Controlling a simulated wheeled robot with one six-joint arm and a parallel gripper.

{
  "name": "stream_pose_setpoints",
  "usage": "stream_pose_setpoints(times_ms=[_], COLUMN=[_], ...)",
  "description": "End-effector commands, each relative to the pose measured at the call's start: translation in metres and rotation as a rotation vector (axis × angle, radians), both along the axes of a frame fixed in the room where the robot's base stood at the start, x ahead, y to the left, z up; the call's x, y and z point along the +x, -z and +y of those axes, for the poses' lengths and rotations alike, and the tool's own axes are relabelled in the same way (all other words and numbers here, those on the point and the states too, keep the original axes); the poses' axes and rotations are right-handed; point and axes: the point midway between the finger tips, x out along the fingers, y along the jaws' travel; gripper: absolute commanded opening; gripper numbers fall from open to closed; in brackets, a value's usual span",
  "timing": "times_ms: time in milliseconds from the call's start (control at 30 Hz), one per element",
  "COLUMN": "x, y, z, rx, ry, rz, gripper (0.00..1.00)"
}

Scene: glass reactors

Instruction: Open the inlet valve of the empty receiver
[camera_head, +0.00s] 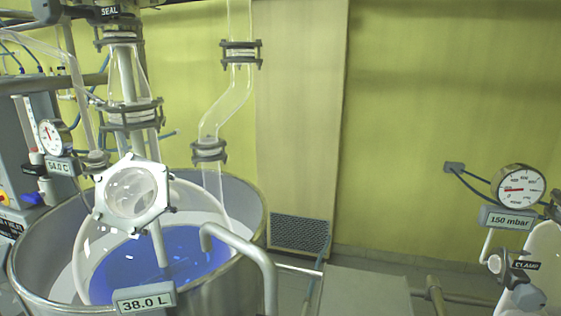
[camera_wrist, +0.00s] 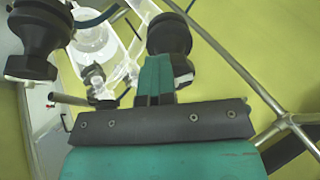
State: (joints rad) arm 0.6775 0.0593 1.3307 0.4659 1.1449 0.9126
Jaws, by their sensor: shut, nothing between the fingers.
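My gripper (camera_wrist: 155,66) shows in the wrist view, with its teal fingers closed together and nothing between them. A black round knob (camera_wrist: 168,34) is just beyond the fingertips, and I cannot tell if they touch. A second black knob (camera_wrist: 38,42) is at the upper left. Clear glassware (camera_wrist: 95,42) lies between the two knobs, with a dark lever-like handle (camera_wrist: 82,100) and a small fitting below it. I cannot tell which of these parts is the inlet valve. No receiver is clearly identifiable, and my gripper is not in the head view.
In the head view, a steel-jacketed glass reactor (camera_head: 262,215) holds blue liquid (camera_head: 190,258), above a "38.0 L" label (camera_head: 145,301). Metal rods (camera_wrist: 235,65) cross the wrist view's right side.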

Motion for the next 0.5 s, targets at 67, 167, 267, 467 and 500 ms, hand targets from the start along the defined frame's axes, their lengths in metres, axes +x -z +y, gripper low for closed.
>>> stream_pose_setpoints(times_ms=[67,167,267,467,500], x=[0.0002,0.0001,0.0000,0.0008,0.0010], y=[0.0185,0.0184,0.0184,0.0205,0.0211], z=[0.0012,0.0010,0.0009,0.0046,0.0059], rx=[0.040,0.040,0.040,0.040,0.040], ry=[0.004,0.004,0.005,0.002,0.002], rz=[0.034,0.034,0.033,0.034,0.034], gripper=[0.00,0.00,0.00,0.00,0.00])
